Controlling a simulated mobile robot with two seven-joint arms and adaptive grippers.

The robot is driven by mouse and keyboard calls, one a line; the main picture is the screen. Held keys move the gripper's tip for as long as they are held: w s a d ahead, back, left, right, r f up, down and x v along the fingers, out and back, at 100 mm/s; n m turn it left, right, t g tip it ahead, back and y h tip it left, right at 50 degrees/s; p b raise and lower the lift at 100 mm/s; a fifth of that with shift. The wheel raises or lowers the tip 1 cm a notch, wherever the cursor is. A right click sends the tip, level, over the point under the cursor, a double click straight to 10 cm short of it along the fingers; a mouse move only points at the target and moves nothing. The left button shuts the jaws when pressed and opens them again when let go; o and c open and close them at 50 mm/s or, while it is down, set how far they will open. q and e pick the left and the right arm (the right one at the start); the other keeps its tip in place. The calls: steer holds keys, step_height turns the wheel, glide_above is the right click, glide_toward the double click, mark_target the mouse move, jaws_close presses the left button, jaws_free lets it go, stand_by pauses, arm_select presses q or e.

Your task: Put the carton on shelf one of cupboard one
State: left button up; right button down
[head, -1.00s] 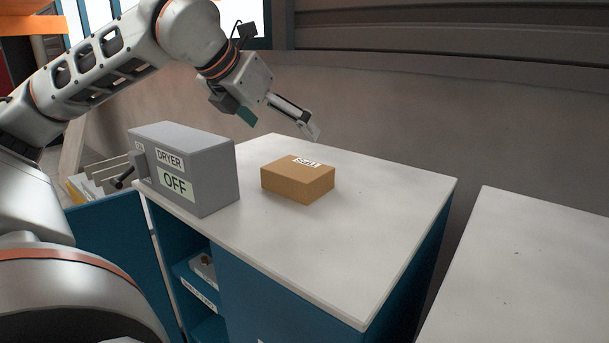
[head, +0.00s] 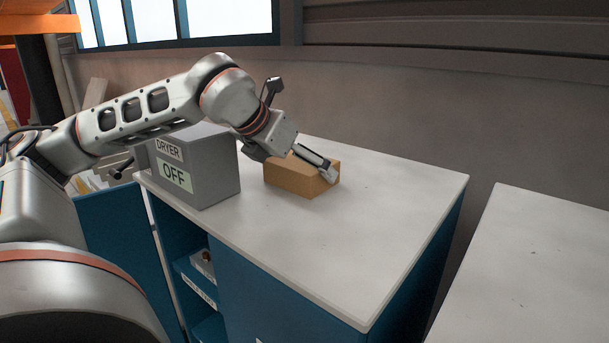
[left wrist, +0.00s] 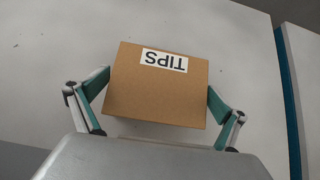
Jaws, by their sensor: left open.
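The brown carton (head: 300,178) stands on the white top of the blue cupboard. In the left wrist view the carton (left wrist: 157,95) bears a label reading TIPS. My left gripper (head: 298,172) is low over the carton in the head view. In the left wrist view its open fingers (left wrist: 158,105) are spread on either side of the carton's near part. I cannot tell whether they touch it. The blue cupboard (head: 270,285) has an open front at its left with shelves (head: 196,280) inside. My right gripper is not in view.
A grey dryer box (head: 205,170) labelled OFF stands left of the carton. A blue door (head: 120,240) stands open at the left. A small labelled item (head: 203,262) sits inside on a shelf. A second white worktop (head: 540,270) lies to the right, past a gap.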

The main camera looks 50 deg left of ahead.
arm_select(q)
steer(key=c, duration=1.3)
steer(key=shift+r, duration=0.1)
step_height(320, 180, up, 20)
steer(key=p, duration=0.1)
steer(key=shift+p, duration=0.35)
